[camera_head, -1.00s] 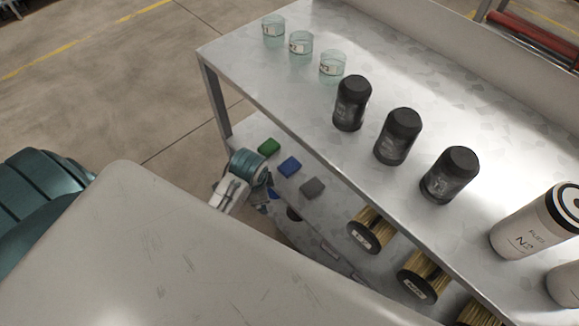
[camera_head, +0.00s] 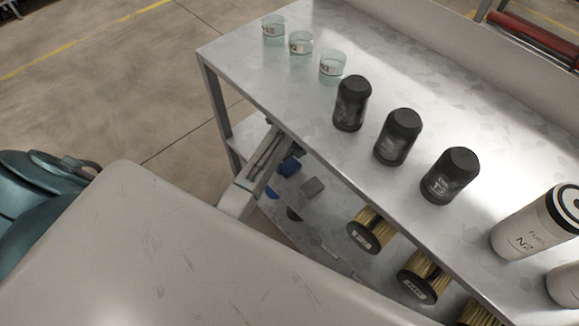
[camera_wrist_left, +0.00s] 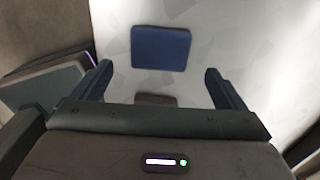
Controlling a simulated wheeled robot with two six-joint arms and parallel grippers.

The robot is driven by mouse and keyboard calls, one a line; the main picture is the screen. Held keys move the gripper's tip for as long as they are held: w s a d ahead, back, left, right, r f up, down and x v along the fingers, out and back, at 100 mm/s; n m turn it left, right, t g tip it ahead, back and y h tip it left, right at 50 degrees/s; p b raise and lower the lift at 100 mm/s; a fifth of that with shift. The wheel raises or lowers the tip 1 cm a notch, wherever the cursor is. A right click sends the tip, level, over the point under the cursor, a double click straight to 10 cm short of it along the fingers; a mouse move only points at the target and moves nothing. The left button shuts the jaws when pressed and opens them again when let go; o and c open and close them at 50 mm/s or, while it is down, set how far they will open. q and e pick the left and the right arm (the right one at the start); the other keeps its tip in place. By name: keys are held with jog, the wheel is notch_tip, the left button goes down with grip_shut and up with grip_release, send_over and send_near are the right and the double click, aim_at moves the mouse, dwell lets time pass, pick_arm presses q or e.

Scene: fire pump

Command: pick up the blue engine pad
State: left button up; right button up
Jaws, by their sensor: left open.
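The blue engine pad (camera_wrist_left: 160,48) lies flat on the lower shelf, as a rounded square in the left wrist view. In the head view the blue pad (camera_head: 290,167) is partly covered by my left arm. My left gripper (camera_wrist_left: 158,72) is open and empty, its two fingers apart on either side below the pad in the wrist picture. The pad lies beyond the fingertips, between their lines, and does not look touched. In the head view my left gripper is largely hidden. My right gripper is not in view.
A grey pad (camera_head: 312,188) lies beside the blue one. A metal leg (camera_head: 216,112) stands left.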

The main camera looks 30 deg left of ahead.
aim_at(292, 167)
pick_arm(q)
notch_tip(292, 167, down, 3)
jog(key=shift+s+d+r, duration=0.1)
jog(key=shift+d, duration=0.05)
jog(key=shift+f, duration=0.55)
jog(key=c, duration=1)
jog(key=shift+c, duration=0.3)
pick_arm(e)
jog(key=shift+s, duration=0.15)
pick_arm(q)
jog(key=shift+r, duration=0.2)
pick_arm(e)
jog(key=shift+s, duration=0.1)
